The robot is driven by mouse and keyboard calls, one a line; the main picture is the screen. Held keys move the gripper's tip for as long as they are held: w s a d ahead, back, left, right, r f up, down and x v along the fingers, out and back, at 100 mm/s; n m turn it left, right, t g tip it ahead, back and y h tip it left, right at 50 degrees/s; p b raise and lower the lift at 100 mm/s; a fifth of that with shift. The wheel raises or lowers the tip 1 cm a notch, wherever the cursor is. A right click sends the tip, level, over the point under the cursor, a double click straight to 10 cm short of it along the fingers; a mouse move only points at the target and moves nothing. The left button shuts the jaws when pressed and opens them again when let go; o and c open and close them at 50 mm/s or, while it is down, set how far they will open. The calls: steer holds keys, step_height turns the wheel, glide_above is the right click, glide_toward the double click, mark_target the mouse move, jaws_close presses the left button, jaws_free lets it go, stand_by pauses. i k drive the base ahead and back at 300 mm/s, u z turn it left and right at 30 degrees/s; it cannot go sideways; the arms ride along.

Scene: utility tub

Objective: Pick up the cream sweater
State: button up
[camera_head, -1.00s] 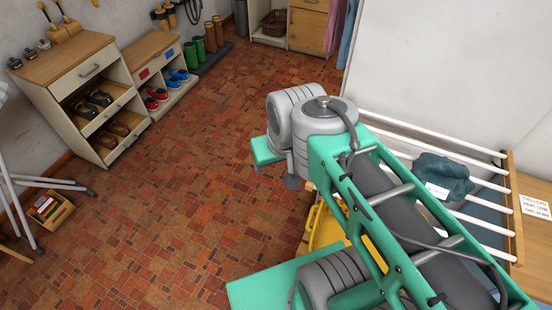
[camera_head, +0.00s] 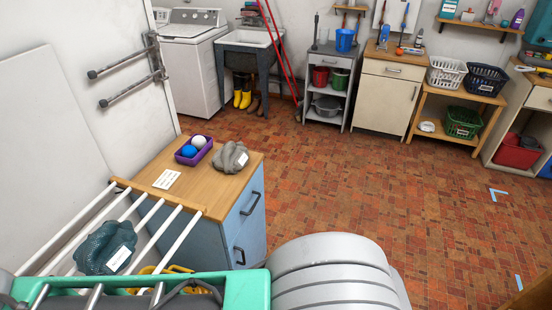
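I cannot make out a cream sweater in the head view. A folded grey-taupe cloth item with a pale label (camera_head: 230,157) lies on the wooden top of the blue cabinet (camera_head: 222,183). My green and grey arm fills the bottom of the view. My gripper is out of view.
A purple tray with balls (camera_head: 194,150) and a paper card (camera_head: 166,179) share the cabinet top. A yellow item (camera_head: 165,270) shows under the rack. A washer (camera_head: 190,60), sink (camera_head: 252,45) and shelves with baskets (camera_head: 455,85) line the back. The brick floor (camera_head: 400,200) is largely clear.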

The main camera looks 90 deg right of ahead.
mark_target(231, 158)
steer(key=z, duration=2.6)
steer(key=k, duration=0.35)
steer(key=z, duration=0.1)
steer(key=i, duration=0.4)
steer(key=u, duration=5)
steer(key=k, duration=2.75)
steer(key=z, duration=0.3)
